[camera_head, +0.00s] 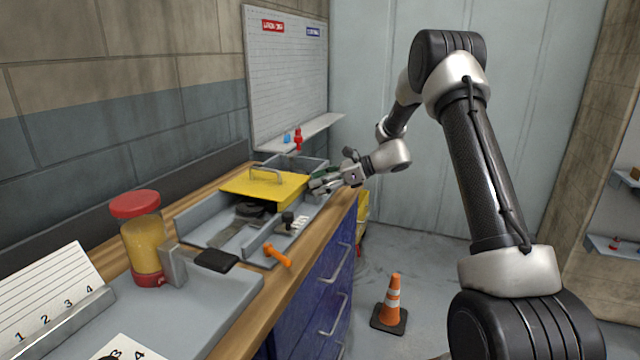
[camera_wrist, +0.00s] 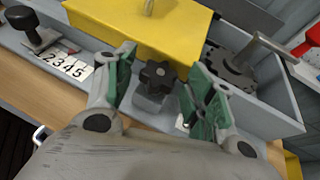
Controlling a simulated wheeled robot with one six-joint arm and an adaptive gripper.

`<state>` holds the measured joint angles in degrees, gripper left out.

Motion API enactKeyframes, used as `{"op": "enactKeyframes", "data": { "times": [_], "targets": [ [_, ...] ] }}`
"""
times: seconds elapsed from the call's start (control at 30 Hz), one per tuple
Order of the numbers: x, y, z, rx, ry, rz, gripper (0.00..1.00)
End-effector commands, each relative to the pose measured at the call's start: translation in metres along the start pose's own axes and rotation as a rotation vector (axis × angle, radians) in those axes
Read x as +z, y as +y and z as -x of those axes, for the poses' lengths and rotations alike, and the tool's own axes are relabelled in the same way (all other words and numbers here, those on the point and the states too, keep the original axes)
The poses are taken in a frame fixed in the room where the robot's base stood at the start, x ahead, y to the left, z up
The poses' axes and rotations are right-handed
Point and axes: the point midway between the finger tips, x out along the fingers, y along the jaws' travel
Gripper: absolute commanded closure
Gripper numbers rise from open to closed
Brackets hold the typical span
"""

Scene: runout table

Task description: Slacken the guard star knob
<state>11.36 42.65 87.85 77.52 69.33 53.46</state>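The guard star knob (camera_wrist: 158,75) is a dark, lobed knob on a grey block at the front edge of the yellow guard (camera_wrist: 135,30). In the wrist view it lies between the two green-padded fingers of my gripper (camera_wrist: 163,95). The fingers are spread apart, with a gap visible on both sides of the knob. In the head view my gripper (camera_head: 322,184) is at the right end of the yellow guard (camera_head: 262,190), and the knob cannot be made out there.
A black-knobbed handle (camera_wrist: 32,28) and a number strip (camera_wrist: 65,64) are left of the guard in the wrist view. A grey tray holds a dark disc mechanism (camera_wrist: 228,68) on the right. An orange tool (camera_head: 277,255) lies at the bench front; an orange cone (camera_head: 391,298) stands on the floor.

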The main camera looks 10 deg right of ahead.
Motion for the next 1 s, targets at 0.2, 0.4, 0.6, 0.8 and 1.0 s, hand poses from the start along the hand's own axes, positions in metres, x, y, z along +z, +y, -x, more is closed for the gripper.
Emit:
{"op": "enactKeyframes", "data": {
  "times": [0.2,0.4,0.6,0.8,1.0],
  "targets": [
    [0.000,0.000,0.000,0.000,0.000,0.000,0.41],
    [0.000,-0.001,0.009,-0.002,0.000,0.000,0.41],
    [0.000,-0.001,0.049,-0.005,-0.001,-0.001,0.41],
    [0.000,-0.001,0.092,-0.004,0.000,0.000,0.41],
    [0.000,0.000,0.116,-0.001,-0.001,0.000,0.41]
  ]
}}
